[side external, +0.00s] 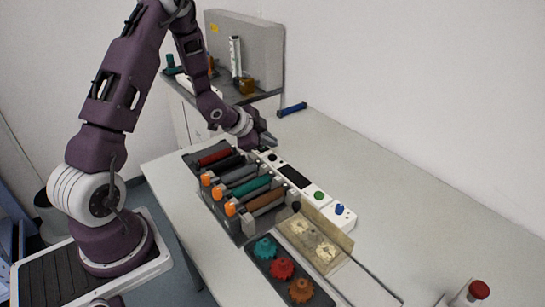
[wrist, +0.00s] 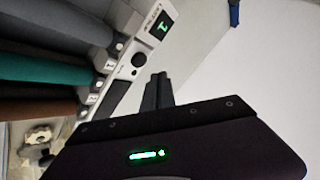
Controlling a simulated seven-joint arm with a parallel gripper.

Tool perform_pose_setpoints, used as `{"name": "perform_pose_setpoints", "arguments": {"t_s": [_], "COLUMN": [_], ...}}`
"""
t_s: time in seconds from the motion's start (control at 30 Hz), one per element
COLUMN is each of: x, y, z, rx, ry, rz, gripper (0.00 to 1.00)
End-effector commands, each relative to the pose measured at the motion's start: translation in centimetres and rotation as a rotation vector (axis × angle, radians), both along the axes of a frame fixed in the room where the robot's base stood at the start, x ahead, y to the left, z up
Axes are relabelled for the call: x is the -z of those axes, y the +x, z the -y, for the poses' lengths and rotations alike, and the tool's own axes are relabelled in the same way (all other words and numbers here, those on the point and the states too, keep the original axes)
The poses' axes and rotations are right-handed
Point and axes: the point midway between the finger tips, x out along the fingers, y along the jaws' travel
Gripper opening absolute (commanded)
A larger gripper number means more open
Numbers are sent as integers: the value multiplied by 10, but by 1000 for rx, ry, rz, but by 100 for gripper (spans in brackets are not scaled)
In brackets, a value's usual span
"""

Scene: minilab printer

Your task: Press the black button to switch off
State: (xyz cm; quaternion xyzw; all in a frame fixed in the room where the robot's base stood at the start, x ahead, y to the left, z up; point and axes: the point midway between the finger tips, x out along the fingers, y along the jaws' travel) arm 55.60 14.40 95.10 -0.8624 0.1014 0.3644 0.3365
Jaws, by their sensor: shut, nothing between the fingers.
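The round black button (wrist: 138,60) sits on a white control panel (wrist: 127,75), beside a small screen (wrist: 160,25) with a green digit. In the side external view the black button (side external: 272,157) is at the far end of the white panel (side external: 329,207), just below my gripper (side external: 270,140). My gripper (wrist: 158,78) is shut and empty. In the wrist view its fingertips are right beside the button, a little to the lower right. I cannot tell whether they touch the panel.
A printer unit with several coloured rollers (side external: 265,198) and orange knobs lies along the panel. A green button (side external: 319,195) and a blue knob (side external: 339,209) are at the panel's near end. A tray of gears (side external: 282,269) stands in front. The table at right is mostly clear.

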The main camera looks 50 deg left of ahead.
Motion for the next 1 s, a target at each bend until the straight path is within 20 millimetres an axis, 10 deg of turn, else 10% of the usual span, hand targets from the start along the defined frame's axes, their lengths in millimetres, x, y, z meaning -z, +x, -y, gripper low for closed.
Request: {"name": "perform_pose_setpoints", "arguments": {"t_s": [1.0], "x": [-41], "y": [-1], "z": [2], "rx": [-15], "ry": [6], "rz": [-1], "gripper": [0]}}
